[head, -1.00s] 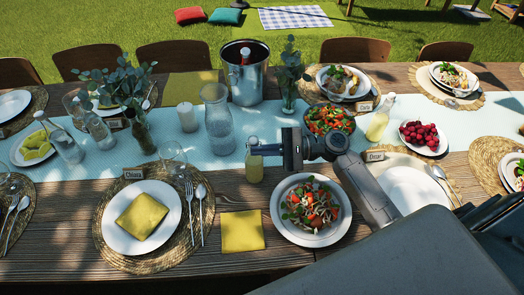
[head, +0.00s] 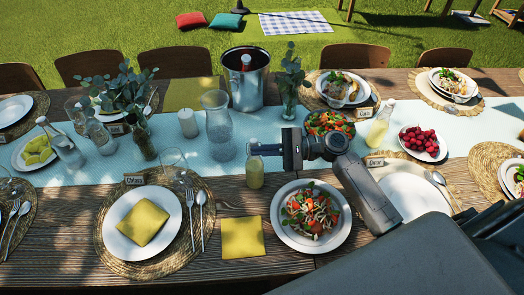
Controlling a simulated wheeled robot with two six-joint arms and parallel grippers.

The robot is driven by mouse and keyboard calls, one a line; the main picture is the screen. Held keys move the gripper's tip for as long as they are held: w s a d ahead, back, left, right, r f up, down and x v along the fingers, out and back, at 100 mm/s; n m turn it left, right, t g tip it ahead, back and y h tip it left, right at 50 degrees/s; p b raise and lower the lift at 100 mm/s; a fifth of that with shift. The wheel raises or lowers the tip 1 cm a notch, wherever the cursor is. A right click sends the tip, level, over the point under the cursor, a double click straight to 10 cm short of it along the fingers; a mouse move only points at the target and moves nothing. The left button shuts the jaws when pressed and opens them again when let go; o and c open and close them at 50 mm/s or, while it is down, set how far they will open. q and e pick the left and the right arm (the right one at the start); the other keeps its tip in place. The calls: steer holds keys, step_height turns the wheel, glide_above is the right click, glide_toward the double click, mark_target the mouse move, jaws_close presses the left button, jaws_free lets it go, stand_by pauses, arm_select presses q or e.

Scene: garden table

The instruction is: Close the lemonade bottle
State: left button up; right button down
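A small bottle of pale yellow lemonade (head: 255,173) stands upright on the table at the front edge of the light blue runner, in the middle of the head view. My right gripper (head: 259,149) reaches in from the right, with its dark fingers level with the bottle's neck and top. The fingers overlap the neck in the picture; I cannot tell whether they touch it or how far apart they are. The stopper is too small and partly hidden to read. A second lemonade bottle (head: 378,131) stands farther right on the runner. My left gripper is out of view.
A glass carafe (head: 219,128) and a white candle (head: 187,123) stand left of the bottle. A salad bowl (head: 330,123) lies behind my arm and a salad plate (head: 282,231) in front. A yellow napkin (head: 242,237) lies on the bare wood before the bottle.

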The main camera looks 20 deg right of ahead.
steer(key=shift+s, duration=0.1)
stand_by(0.3)
steer(key=shift+s+a+r+p, duration=0.2)
steer(key=shift+s+p, duration=0.15)
steer(key=shift+s, duration=0.15)
steer(key=s+d+r+p, duration=0.1)
steer(key=s+d+r, duration=0.1)
steer(key=d, duration=0.4)
steer(key=shift+d+p, duration=0.3)
steer(key=shift+d, duration=0.05)
steer(key=shift+s+f, duration=0.1)
stand_by(0.8)
